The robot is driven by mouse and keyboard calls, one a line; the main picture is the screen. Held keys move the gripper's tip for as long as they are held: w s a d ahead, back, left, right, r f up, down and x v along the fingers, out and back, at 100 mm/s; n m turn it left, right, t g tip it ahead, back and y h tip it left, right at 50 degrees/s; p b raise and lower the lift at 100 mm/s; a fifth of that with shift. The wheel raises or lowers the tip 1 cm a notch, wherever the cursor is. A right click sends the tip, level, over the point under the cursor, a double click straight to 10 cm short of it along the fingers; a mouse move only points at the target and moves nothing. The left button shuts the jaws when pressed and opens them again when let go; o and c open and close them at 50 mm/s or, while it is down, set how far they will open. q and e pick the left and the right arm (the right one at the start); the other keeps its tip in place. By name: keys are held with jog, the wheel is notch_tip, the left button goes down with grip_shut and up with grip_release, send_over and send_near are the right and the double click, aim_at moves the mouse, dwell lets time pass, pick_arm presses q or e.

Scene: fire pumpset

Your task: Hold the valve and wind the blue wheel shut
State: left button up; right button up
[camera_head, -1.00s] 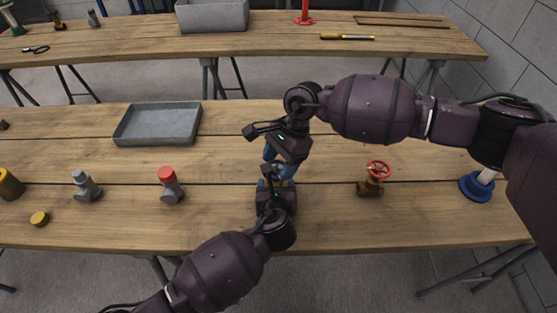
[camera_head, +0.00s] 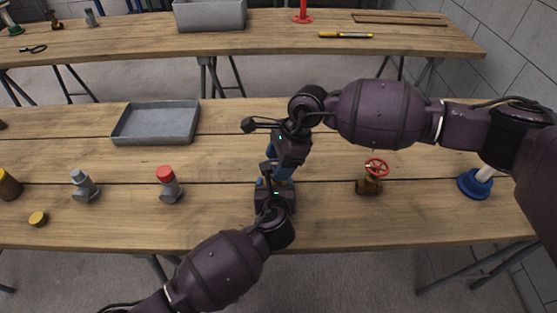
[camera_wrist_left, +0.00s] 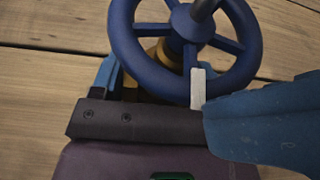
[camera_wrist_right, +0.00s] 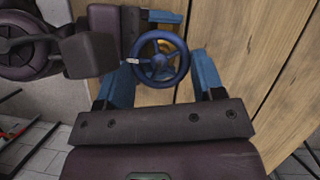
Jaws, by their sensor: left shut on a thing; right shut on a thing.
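The blue wheel (camera_wrist_right: 146,78) with its spokes sits on the valve, with a white mark on its rim. In the right wrist view it lies between the two blue fingers of my right gripper (camera_wrist_right: 163,62), which is shut on it from above. The left wrist view shows the wheel (camera_wrist_left: 122,40) close up, with a little of the brass valve body (camera_wrist_left: 155,54) beneath it. My left gripper (camera_head: 274,184) is shut on the valve body, low at the table. In the head view my grippers and arms mostly hide the valve and wheel.
A red-wheeled valve (camera_head: 370,185) and a blue-based object (camera_head: 474,184) stand to the right. A red-capped fitting (camera_head: 168,185), a grey fitting (camera_head: 84,187) and a yellow cap (camera_head: 38,218) are to the left. A grey tray (camera_head: 155,122) lies behind. Tabletop between them is clear.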

jog(key=o, duration=0.9)
jog(key=shift+o, duration=0.2)
jog(key=v, duration=1.2)
